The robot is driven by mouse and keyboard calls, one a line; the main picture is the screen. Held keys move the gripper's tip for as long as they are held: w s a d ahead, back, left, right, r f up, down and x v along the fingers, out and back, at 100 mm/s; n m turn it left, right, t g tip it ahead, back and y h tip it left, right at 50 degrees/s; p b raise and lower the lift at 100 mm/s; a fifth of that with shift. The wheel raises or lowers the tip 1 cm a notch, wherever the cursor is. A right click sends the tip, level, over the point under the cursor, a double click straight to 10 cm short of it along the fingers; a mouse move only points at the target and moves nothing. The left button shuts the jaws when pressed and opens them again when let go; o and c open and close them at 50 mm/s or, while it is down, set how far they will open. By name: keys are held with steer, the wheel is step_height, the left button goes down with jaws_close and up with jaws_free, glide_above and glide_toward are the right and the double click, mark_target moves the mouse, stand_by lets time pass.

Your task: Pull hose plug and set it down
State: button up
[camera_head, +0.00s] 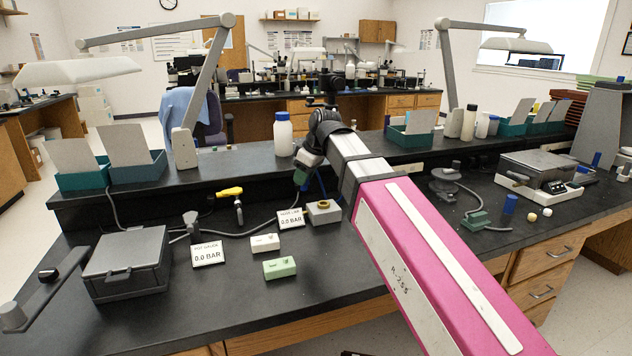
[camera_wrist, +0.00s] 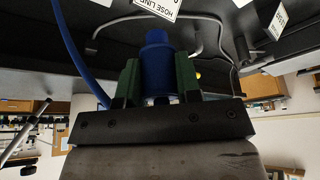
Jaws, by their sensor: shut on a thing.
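My gripper (camera_wrist: 157,78) is shut on the blue hose plug (camera_wrist: 157,55), with one green finger on each side of it. A blue hose (camera_wrist: 68,45) runs down the left of the wrist view, beside the fingers. In the head view my gripper (camera_head: 301,176) is above the back of the dark bench, left of my pink arm, and the blue hose (camera_head: 320,188) shows close by.
A sign reading HOSE LINE 0.0 BAR (camera_head: 291,218) stands left of the block. A second 0.0 BAR sign (camera_head: 208,253), a white block (camera_head: 265,243), a green block (camera_head: 280,267) and a grey press (camera_head: 127,262) are farther left.

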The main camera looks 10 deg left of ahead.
step_height(320, 180, up, 6)
steer(key=s+a, duration=0.1)
steer(key=s, duration=0.1)
steer(key=shift+s+a+f, duration=0.15)
steer(key=shift+s+a, duration=0.05)
steer(key=shift+a, duration=0.05)
stand_by(0.7)
